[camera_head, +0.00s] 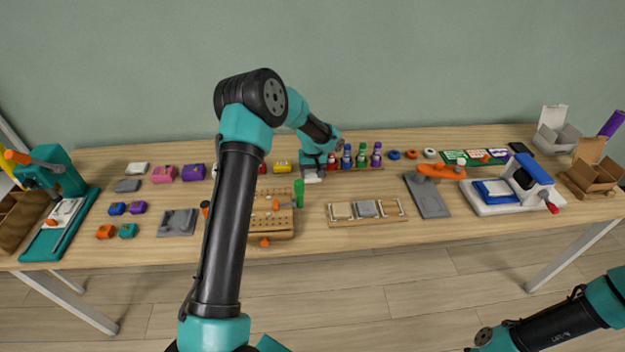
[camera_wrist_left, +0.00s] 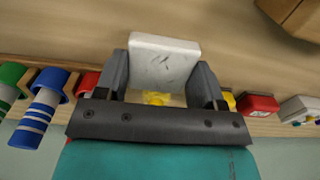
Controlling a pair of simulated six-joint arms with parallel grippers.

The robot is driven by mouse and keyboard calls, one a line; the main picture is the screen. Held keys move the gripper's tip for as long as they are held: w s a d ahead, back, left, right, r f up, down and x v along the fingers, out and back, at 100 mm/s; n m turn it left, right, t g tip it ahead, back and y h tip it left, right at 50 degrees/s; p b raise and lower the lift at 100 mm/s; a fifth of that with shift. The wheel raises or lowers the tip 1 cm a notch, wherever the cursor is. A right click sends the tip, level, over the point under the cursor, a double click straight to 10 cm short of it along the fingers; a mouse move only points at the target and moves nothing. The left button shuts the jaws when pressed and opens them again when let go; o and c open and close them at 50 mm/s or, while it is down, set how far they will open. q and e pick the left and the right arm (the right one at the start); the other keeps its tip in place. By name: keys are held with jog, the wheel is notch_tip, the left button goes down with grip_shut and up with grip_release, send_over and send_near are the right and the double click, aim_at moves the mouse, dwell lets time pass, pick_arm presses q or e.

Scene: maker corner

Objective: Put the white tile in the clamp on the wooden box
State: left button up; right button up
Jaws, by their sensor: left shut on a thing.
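My left gripper (camera_head: 313,168) hangs at the back of the table, left of the row of bottles. It is shut on the white tile (camera_wrist_left: 163,62), whose edges sit between the two dark fingers in the left wrist view. The tile also shows in the head view (camera_head: 313,177), small and low under the gripper. The wooden box (camera_head: 284,225) with holes in its top stands nearer, left of the tile, partly hidden by my left arm. Small orange parts (camera_head: 265,242) show on its front; I cannot tell the clamp's shape. A corner of the box shows in the left wrist view (camera_wrist_left: 299,16).
A row of coloured bottles (camera_head: 361,156) stands right of the gripper. A yellow block (camera_head: 282,167) is to its left. A wooden tray with tiles (camera_head: 366,221) lies nearer. A green cylinder (camera_head: 299,193) stands beside the box. Bare table lies between tile and tray.

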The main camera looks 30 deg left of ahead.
aim_at(312, 174)
pick_arm(q)
jog(key=shift+f, duration=1.7)
jog(key=shift+f, duration=0.1)
jog(key=o, duration=0.9)
notch_tip(312, 174, up, 12)
jog(key=shift+r, duration=0.15)
jog(key=shift+o, duration=0.2)
